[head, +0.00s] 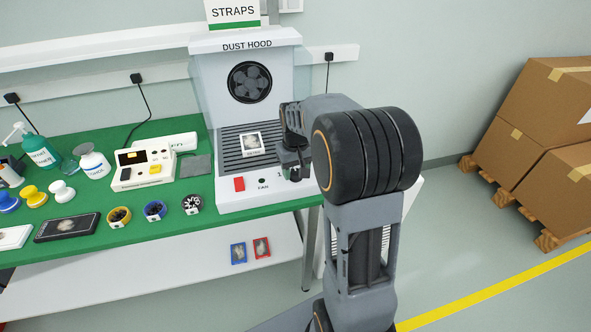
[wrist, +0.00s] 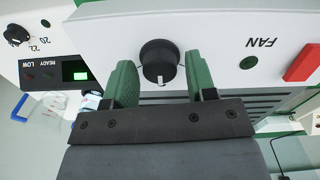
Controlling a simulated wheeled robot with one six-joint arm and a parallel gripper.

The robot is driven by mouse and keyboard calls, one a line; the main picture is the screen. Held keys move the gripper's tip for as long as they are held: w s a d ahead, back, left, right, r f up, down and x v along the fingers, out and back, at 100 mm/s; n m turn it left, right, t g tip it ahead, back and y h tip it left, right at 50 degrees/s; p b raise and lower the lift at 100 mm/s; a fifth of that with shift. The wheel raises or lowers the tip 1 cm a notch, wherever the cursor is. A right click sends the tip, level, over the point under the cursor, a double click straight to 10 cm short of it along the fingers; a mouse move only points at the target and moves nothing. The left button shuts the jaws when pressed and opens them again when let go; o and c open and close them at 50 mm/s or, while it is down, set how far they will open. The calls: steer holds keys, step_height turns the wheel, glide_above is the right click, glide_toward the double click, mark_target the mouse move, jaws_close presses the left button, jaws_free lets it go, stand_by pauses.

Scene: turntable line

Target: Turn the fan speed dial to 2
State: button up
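The fan speed dial (wrist: 159,60) is a round black knob with a white line, on the white front panel of the dust hood (head: 225,202). In the wrist view its white line points toward the bottom of the picture. Its speed numbers cannot be read there. My gripper (wrist: 162,78) is open, with one green finger on each side of the dial. A narrow gap shows on the right; contact on the left cannot be told. In the head view my gripper (head: 295,174) is over the panel's right end and hides the dial.
A red switch (head: 239,184) and a FAN label sit beside the dial. A photo card (head: 250,143) lies on the hood's grille. Another panel with a black knob (wrist: 16,35) shows in the wrist view. Boxes (head: 535,135) stand at right.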

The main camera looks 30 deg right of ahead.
mark_target(296, 173)
steer(key=shift+o, duration=0.7)
step_height(296, 173, up, 14)
steer(key=p, duration=0.1)
steer(key=shift+w+f, duration=0.1)
steer(key=shift+f, duration=0.05)
stand_by(0.4)
steer(key=s+a+f+t+p, duration=0.1)
steer(key=s+a+f, duration=0.1)
steer(key=s+a, duration=0.3)
steer(key=s+a+f+n+t+p, duration=0.1)
steer(key=s+a, duration=0.4)
steer(key=s, duration=0.6)
steer(key=shift+s+f+t+p, duration=0.15)
steer(key=shift+f+t+p, duration=0.5)
steer(key=shift+f+t, duration=0.15)
